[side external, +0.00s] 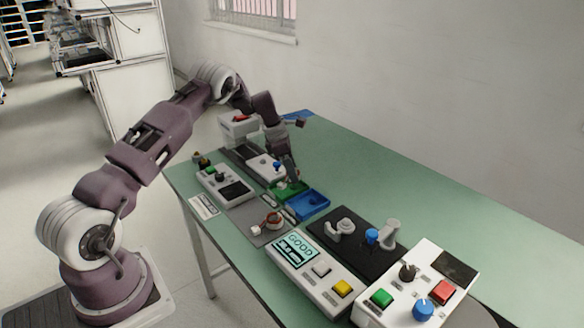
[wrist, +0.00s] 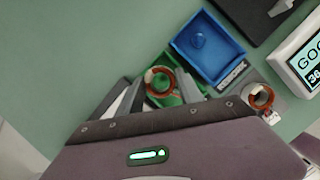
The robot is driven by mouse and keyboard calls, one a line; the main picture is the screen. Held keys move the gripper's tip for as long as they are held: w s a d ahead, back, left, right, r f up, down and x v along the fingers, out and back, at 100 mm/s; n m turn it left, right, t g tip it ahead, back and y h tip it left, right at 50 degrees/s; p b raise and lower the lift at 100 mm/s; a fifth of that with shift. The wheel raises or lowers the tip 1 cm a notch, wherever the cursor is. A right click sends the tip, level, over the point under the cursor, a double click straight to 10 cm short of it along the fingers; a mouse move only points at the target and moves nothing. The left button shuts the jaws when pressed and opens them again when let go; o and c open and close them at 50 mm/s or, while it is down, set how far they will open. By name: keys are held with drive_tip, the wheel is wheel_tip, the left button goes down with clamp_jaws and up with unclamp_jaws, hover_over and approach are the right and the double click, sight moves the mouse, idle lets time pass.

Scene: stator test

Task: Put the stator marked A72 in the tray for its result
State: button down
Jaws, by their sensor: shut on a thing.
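My gripper (wrist: 160,80) is shut on a copper-wound stator (wrist: 155,93), held between its two grey fingers over the green tray (wrist: 172,100). In the side view my gripper (side external: 290,172) is low over the green tray (side external: 284,188), and the held stator is hard to make out. The blue tray (side external: 309,205) is beside the green one; it also shows in the wrist view (wrist: 222,65). A second stator (side external: 273,219) sits on the grey mat; it also shows in the wrist view (wrist: 259,94). I cannot read a marking on either stator.
A white tester (side external: 312,281) shows GOOD on its screen (wrist: 314,60). A button box (side external: 415,290), a black fixture plate (side external: 352,246) and another control box (side external: 226,186) stand around the trays. The green table (side external: 400,190) is clear toward the wall.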

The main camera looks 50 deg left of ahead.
idle(0.3)
drive_tip(key=shift+f, duration=1)
drive_tip(key=shift+f, duration=0.15)
drive_tip(key=shift+f, duration=0.2)
drive_tip(key=c, duration=0.7)
unclamp_jaws()
drive_tip(key=v, duration=0.7)
